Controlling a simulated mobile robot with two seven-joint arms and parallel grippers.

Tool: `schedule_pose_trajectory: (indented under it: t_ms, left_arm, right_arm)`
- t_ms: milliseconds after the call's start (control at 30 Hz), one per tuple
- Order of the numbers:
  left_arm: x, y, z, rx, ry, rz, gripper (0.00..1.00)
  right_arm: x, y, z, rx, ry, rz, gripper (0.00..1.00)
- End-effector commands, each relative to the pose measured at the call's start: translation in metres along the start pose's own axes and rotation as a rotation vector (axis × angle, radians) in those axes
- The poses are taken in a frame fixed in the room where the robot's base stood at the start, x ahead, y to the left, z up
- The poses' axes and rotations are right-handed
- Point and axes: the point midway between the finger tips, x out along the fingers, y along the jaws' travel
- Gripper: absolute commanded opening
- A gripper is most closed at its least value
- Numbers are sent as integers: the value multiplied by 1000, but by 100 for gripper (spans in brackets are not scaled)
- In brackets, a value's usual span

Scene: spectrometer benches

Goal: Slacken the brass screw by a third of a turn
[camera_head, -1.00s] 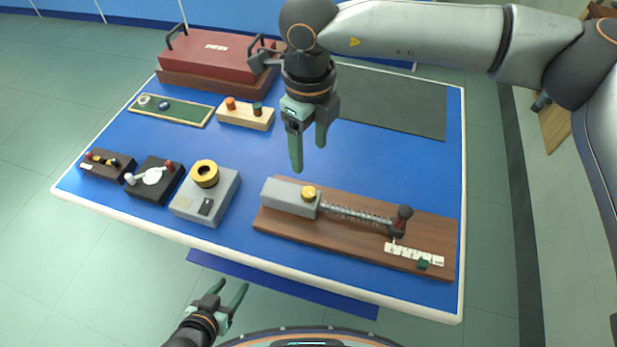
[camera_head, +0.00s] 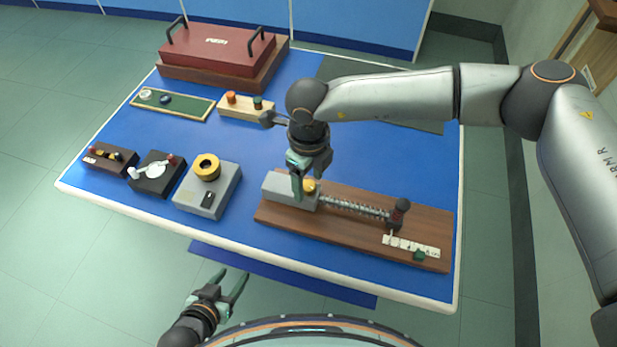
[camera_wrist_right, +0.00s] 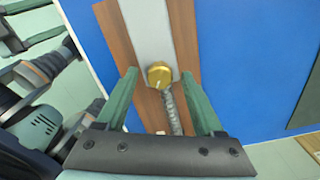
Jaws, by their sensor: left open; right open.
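The brass screw (camera_head: 309,186) is a round knurled knob on the grey block (camera_head: 285,192) at the left end of a wooden board (camera_head: 340,231). In the right wrist view the brass screw (camera_wrist_right: 160,75) shows a pale line on its top and lies between my open fingers, a little beyond their tips. My right gripper (camera_head: 306,190) hangs over the grey block, open and empty, and partly hides the screw in the head view. The right wrist view shows both its fingertips (camera_wrist_right: 160,78). My left gripper (camera_head: 231,280) is open and empty in front of the table's near edge.
A spring rod (camera_head: 352,207) runs from the block to a dark red-banded post (camera_head: 398,214). A white scale (camera_head: 411,246) lies at the board's right end. A grey box with a yellow ring (camera_head: 208,190) stands left of the board.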

Motion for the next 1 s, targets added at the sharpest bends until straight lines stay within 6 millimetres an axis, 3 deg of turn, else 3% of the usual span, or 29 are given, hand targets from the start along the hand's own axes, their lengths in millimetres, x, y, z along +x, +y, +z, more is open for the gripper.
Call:
schedule_pose_trajectory:
  t_ms: [67,633,1000]
  left_arm:
    - [0,0,0,0,0,0,55]
    - [0,0,0,0,1,0,55]
    - [2,0,2,0,1,0,55]
  right_arm:
    - [0,0,0,0,0,0,66]
    - [-1,0,0,0,0,0,2]
    - [0,0,0,-12,0,0,0]
